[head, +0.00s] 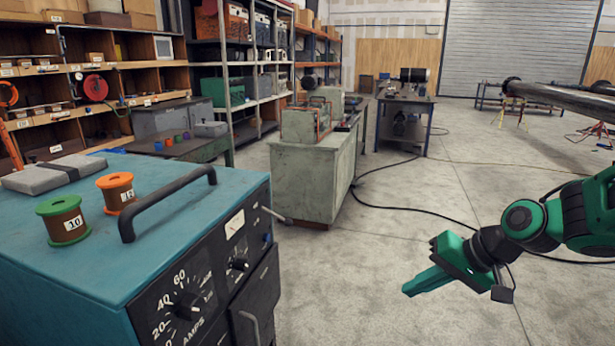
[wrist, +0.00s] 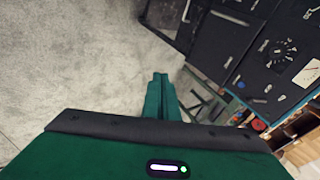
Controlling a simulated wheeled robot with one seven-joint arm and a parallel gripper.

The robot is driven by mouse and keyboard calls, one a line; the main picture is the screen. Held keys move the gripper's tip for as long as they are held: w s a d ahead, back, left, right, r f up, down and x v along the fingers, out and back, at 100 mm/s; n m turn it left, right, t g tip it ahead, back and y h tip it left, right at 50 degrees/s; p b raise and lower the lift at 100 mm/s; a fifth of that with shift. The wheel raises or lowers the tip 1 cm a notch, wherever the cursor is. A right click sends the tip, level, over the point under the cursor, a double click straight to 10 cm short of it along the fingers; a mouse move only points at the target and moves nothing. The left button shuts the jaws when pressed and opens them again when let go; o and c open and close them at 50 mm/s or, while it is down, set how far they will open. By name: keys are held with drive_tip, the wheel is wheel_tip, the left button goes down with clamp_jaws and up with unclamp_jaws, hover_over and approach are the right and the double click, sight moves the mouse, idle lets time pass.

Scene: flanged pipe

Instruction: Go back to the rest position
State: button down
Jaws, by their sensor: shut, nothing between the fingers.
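My gripper (head: 408,291) is green and hangs in the air over the concrete floor at the right of the head view. It points left and slightly down, to the right of the teal machine (head: 120,240). In the wrist view my gripper (wrist: 160,80) shows its two fingers together, with nothing held. Beyond the fingers are bare floor and, at upper right, the machine's black front panel (wrist: 255,25) with a dial. The gap between gripper and machine is clear.
On the machine's top are a green spool (head: 63,221), an orange spool (head: 117,193), a grey case (head: 55,174) and a black handle (head: 170,200). A grey-green cabinet (head: 310,180) stands beyond. A black cable (head: 420,210) crosses the floor. A pipe (head: 560,97) lies at far right.

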drive_tip(key=s+d+m+g+h, duration=0.1)
drive_tip(key=s+d+g+h, duration=0.1)
drive_tip(key=s+d, duration=0.6)
drive_tip(key=s+d+r+m+g+h, duration=0.1)
drive_tip(key=s+d+m+g+h, duration=0.1)
drive_tip(key=s+d, duration=0.7)
drive_tip(key=s+h, duration=0.1)
drive_tip(key=s, duration=0.3)
drive_tip(key=shift+s+d+r+g+h, duration=0.15)
drive_tip(key=shift+s+g+h, duration=0.15)
drive_tip(key=shift+s, duration=0.05)
drive_tip(key=shift+w+f, duration=0.25)
drive_tip(key=shift+w, duration=0.35)
drive_tip(key=c, duration=2.4)
unclamp_jaws()
drive_tip(key=shift+c, duration=0.2)
